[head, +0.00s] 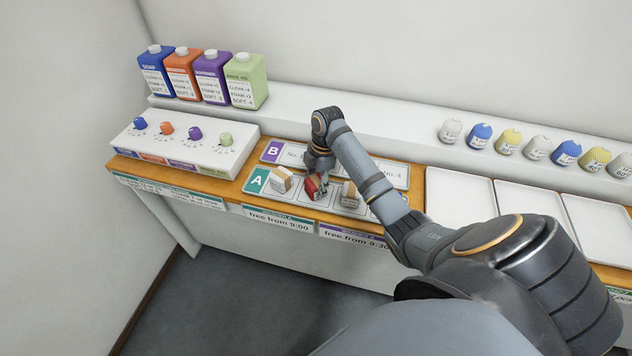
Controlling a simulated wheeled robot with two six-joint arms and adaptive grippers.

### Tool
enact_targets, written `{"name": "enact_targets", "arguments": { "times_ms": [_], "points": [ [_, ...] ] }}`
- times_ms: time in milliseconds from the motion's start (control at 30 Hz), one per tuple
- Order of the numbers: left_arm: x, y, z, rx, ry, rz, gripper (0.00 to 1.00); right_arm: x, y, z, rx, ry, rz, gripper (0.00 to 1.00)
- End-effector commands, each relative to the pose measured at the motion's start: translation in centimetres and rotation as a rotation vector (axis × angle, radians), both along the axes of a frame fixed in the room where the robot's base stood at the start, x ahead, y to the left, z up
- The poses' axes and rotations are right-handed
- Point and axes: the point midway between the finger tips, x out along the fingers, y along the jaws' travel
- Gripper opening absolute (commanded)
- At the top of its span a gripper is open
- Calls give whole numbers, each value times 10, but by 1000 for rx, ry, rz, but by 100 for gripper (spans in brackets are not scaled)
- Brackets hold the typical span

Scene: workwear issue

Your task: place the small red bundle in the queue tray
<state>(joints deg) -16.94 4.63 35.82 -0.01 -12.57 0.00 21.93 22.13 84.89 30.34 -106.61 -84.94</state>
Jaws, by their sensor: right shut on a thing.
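The small red bundle (311,188) sits at the second place of the row marked A, on the queue tray (269,192) on the wooden counter. My right gripper (320,187) is over the tray, pointing down, and is shut on the red bundle. The gripper hides part of the bundle, so I cannot tell whether it touches the tray. My left gripper is not in view.
A strip marked B (272,151) lies behind row A. Four coloured bottles (245,82) and a panel with knobs (150,140) are at the left. White empty trays (460,195) lie at the right, with several coloured bundles (509,140) on the ledge behind. My right arm covers the tray's right end.

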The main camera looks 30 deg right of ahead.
Motion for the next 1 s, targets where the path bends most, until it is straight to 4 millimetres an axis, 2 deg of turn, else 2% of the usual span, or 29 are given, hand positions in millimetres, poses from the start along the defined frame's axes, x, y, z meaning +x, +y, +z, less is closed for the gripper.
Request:
{"name": "enact_targets", "arguments": {
  "times_ms": [267,300,433,767,867,1000],
  "points": [
    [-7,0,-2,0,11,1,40,0,0,-3,0,0,0,19],
    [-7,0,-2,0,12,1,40,0,0,-3,0,-1,0,55],
    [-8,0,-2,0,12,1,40,0,0,-3,0,-1,0,73],
    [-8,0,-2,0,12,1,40,0,0,-1,0,-1,0,74],
    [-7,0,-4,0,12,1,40,1,-2,8,-1,-5,-1,74],
    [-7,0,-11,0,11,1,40,1,-7,39,-1,-6,-1,74]
  ]
}}
